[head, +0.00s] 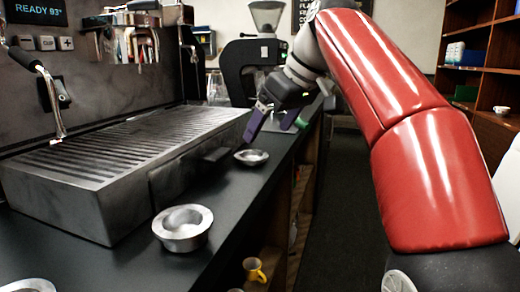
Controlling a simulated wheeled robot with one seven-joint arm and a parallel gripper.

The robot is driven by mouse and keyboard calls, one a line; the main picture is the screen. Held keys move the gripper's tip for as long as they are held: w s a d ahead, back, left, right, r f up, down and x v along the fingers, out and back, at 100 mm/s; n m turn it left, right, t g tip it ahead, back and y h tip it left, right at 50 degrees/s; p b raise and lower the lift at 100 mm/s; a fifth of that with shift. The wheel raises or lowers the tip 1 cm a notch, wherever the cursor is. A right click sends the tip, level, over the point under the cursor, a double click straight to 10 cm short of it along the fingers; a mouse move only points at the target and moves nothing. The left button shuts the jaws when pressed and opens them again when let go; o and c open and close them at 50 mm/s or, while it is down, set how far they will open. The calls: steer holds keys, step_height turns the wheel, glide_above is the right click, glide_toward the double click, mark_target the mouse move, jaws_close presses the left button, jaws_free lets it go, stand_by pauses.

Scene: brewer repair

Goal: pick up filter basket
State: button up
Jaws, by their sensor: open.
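Metal filter baskets stand on the dark counter. The nearer one (183,240) is a round cup with a wide rim, upright in front of the drip tray. A smaller-looking one (251,157) sits farther back, close to the drip tray's far right corner. Part of a similar round metal rim (28,286) shows at the bottom left edge. My gripper (268,132) has purple fingers, spread apart and pointing down. It is empty and appears above and slightly right of the farther basket. I cannot tell its exact height over the counter.
The espresso machine's slatted drip tray (110,150) fills the left side, with a steam wand (52,105) above it. A black grinder (245,70) stands at the back. A yellow mug (254,269) is on a shelf below. The counter's right edge drops to the floor.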

mark_target(257, 163)
steer(key=shift+b+x, duration=0.35)
steer(key=shift+x, duration=0.6)
steer(key=b+x, duration=0.1)
steer(key=x, duration=0.4)
steer(key=shift+w+a+f, duration=0.2)
steer(key=shift+f, duration=0.05)
steer(key=c, duration=1)
steer(key=shift+r, duration=0.15)
